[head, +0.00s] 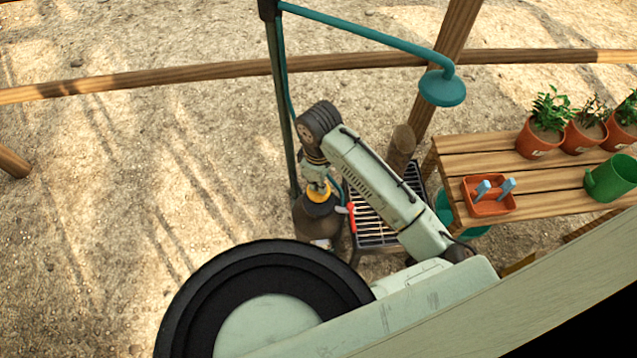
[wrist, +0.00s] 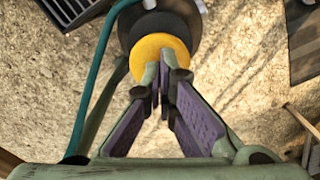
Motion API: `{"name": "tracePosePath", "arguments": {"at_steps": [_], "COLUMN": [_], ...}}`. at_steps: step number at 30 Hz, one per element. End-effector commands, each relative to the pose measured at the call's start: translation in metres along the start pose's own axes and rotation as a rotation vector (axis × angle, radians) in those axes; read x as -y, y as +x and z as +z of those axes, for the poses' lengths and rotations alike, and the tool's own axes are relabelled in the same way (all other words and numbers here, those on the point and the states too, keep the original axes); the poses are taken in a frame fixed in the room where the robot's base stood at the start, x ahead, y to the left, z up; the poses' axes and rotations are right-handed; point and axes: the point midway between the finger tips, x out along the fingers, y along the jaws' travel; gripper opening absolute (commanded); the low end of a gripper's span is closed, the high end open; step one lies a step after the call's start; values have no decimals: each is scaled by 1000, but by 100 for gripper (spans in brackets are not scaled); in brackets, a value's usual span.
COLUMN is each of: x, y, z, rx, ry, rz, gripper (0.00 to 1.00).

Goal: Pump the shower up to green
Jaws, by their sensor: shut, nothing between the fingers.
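The pump tank (head: 318,222) is a dark rounded vessel with a yellow top (head: 319,192), standing on the sand beside the metal grate. In the wrist view the yellow disc (wrist: 160,55) lies just beyond my fingertips. My gripper (wrist: 160,90) is shut and empty, its tips overlapping the disc's near edge in the picture; I cannot tell whether they touch it. In the head view my arm hides most of the gripper, above the tank. The teal shower head (head: 442,88) hangs from a curved pipe at the top right. No gauge reading can be made out.
A slatted grate (head: 372,225) stands right of the tank, with a red item (head: 351,217) at its edge. A wooden bench (head: 470,160) at the right holds potted plants, an orange tray (head: 488,207) and a green pot (head: 610,180). The sand at left is open.

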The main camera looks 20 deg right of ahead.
Motion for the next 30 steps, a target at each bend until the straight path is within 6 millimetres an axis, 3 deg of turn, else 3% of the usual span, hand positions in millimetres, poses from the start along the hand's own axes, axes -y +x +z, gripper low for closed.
{"name": "tracePosePath", "arguments": {"at_steps": [8, 24, 30], "x": [0, 0, 0], "y": [0, -52, -52], "z": [0, 0, 0], "rx": [2, 1, 1], "ry": [1, 0, 0], "rz": [-1, -1, -1], "gripper": [0, 0, 0]}}
